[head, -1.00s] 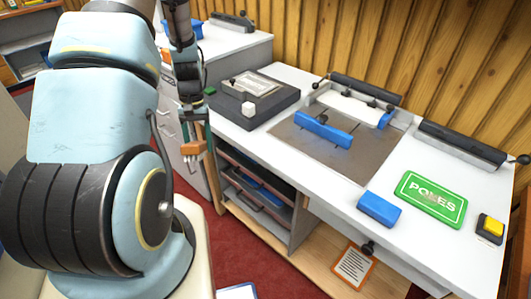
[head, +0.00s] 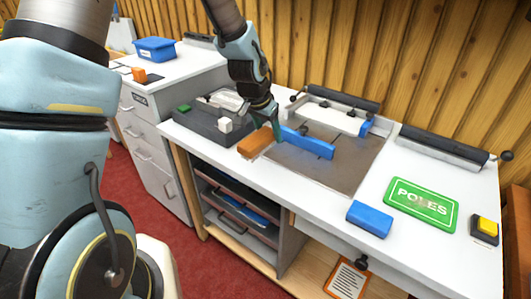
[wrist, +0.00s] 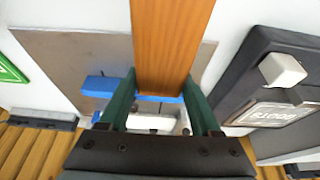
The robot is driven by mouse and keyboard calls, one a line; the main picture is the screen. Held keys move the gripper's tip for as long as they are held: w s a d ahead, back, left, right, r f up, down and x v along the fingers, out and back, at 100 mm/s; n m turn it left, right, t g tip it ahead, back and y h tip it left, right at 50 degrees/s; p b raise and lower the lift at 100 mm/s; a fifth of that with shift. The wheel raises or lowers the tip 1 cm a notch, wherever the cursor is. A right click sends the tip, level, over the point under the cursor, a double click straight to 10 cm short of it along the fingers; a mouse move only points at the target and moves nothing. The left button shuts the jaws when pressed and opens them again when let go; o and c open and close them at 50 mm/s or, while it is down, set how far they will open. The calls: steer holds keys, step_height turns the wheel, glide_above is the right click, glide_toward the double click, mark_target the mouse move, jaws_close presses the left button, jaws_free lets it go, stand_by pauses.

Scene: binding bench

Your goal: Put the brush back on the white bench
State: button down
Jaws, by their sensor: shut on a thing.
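My gripper (head: 268,113) is over the white bench (head: 394,252), between the dark press and the grey plate. In the wrist view its two green fingers (wrist: 163,110) are closed on the sides of a wooden brush (wrist: 170,40). The brush shows in the head view as an orange-brown block (head: 255,142) near the bench's front left edge. I cannot tell whether it touches the bench top or hangs just above it. Its bristles do not show clearly.
A grey plate (head: 345,180) with a blue bar (head: 307,142) lies right of the brush. A dark press (head: 196,127) stands to the left. A blue block (head: 369,218), green sign (head: 421,204) and yellow button (head: 487,227) are farther right.

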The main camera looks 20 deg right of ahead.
step_height(320, 180, down, 6)
steer(key=shift+r+p, duration=0.2)
steer(key=shift+p, duration=0.4)
steer(key=shift+f, duration=0.1)
steer(key=shift+f, duration=0.1)
steer(key=shift+f+b, duration=0.25)
steer(key=shift+b, duration=0.15)
steer(key=shift+c, duration=0.4)
jaws_free()
steer(key=shift+r, duration=0.2)
